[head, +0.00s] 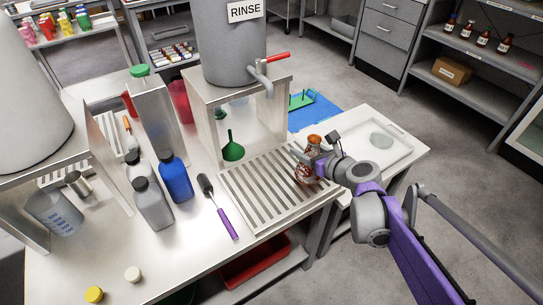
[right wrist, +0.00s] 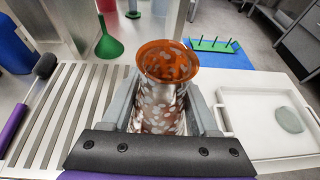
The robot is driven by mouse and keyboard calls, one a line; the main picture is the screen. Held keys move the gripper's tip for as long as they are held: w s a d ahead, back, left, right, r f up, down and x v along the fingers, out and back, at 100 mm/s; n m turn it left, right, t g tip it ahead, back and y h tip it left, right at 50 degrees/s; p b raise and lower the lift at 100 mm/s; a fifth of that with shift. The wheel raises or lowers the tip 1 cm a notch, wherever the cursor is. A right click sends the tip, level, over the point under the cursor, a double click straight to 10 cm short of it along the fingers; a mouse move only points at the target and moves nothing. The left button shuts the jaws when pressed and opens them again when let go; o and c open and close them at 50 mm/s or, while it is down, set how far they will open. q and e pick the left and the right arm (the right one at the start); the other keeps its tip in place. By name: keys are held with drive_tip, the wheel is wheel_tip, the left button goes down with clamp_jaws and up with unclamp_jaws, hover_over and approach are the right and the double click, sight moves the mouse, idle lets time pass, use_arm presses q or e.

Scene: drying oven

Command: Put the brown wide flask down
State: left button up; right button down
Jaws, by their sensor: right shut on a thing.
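The brown wide flask (head: 303,174) is an amber vessel with pale speckles and a flared orange mouth. My right gripper (head: 317,163) is shut on it at the right end of the slatted drain rack (head: 256,215). In the right wrist view the flask (right wrist: 162,118) stands upright between the two fingers of my right gripper (right wrist: 163,110). Its base is hidden, so I cannot tell whether it touches the rack. My left gripper is not in view.
A green funnel (head: 232,150) is under the rinse tank's stand, behind the rack. A purple-handled brush (head: 227,222) and a blue bottle (head: 175,177) are to the left. A white tray (head: 395,150) lies to the right. The rack's slats look bare.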

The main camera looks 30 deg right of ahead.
use_arm(q)
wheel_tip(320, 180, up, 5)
drive_tip(key=p, duration=0.3)
use_arm(e)
drive_tip(key=s+a+r, duration=0.2)
drive_tip(key=s+a, duration=0.4)
drive_tip(key=s, duration=0.3)
drive_tip(key=shift+n+y, duration=0.4)
drive_tip(key=r+b+x, duration=0.1)
drive_tip(key=x, duration=0.5)
drive_tip(key=r+b+x, duration=0.1)
drive_tip(key=b+x, duration=0.1)
drive_tip(key=x, duration=0.4)
drive_tip(key=w+a+r+b+x, duration=0.1)
drive_tip(key=b+x, duration=0.1)
drive_tip(key=x, duration=0.4)
drive_tip(key=shift+w, duration=0.1)
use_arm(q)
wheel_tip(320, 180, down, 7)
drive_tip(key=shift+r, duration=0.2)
use_arm(e)
drive_tip(key=c, duration=0.6)
unclamp_jaws()
drive_tip(key=shift+f+b, duration=0.15)
drive_tip(key=shift+b, duration=0.15)
drive_tip(key=o, duration=0.4)
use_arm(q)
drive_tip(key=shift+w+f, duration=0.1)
use_arm(e)
drive_tip(key=shift+o, duration=0.2)
